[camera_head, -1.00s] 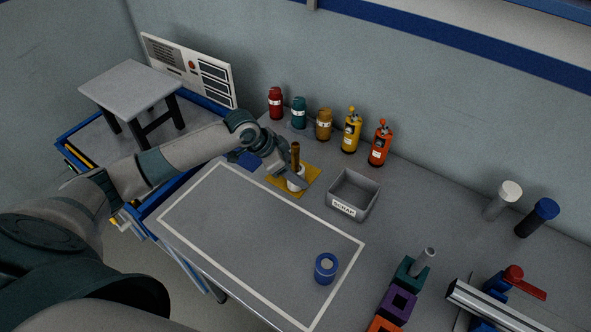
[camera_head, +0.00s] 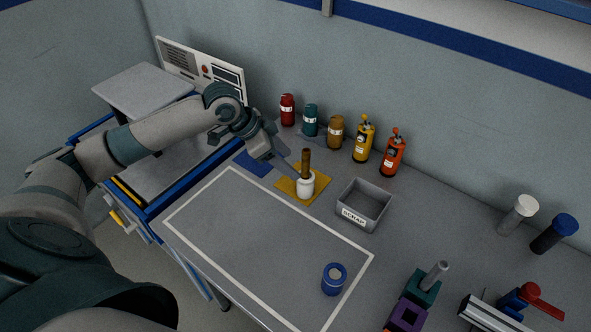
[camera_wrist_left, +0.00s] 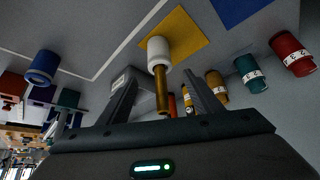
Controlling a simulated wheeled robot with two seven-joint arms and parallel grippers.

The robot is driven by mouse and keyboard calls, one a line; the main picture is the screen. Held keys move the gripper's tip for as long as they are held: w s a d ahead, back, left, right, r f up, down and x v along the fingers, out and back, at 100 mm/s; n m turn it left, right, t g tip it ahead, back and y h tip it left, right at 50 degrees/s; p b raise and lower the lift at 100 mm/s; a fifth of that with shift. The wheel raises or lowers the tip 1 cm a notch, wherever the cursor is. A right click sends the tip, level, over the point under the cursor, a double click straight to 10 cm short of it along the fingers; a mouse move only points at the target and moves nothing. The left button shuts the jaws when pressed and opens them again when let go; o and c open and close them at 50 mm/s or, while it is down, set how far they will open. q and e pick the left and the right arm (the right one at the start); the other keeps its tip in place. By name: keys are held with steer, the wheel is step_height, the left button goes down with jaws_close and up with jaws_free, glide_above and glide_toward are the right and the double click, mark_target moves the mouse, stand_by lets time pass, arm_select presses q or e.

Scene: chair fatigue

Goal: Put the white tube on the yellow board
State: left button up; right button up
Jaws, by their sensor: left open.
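The white tube (camera_head: 306,187) stands upright on the yellow board (camera_head: 286,187), with a brown rod (camera_head: 306,163) rising from its top. In the left wrist view the white tube (camera_wrist_left: 158,50) sits over an edge part of the yellow board (camera_wrist_left: 183,38), and the rod (camera_wrist_left: 162,92) points toward my gripper. My left gripper (camera_head: 284,160) is open and empty, up and left of the tube, apart from it. Its fingers (camera_wrist_left: 160,82) appear either side of the rod in the wrist view. My right gripper is not in view.
A blue board (camera_head: 252,163) lies left of the yellow one. Several coloured bottles (camera_head: 336,132) stand behind. A grey scrap bin (camera_head: 364,205) is to the right. A blue ring-shaped piece (camera_head: 334,279) sits in the white-outlined area, which is otherwise clear.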

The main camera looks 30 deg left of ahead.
arm_select(q)
steer(key=shift+v, duration=1)
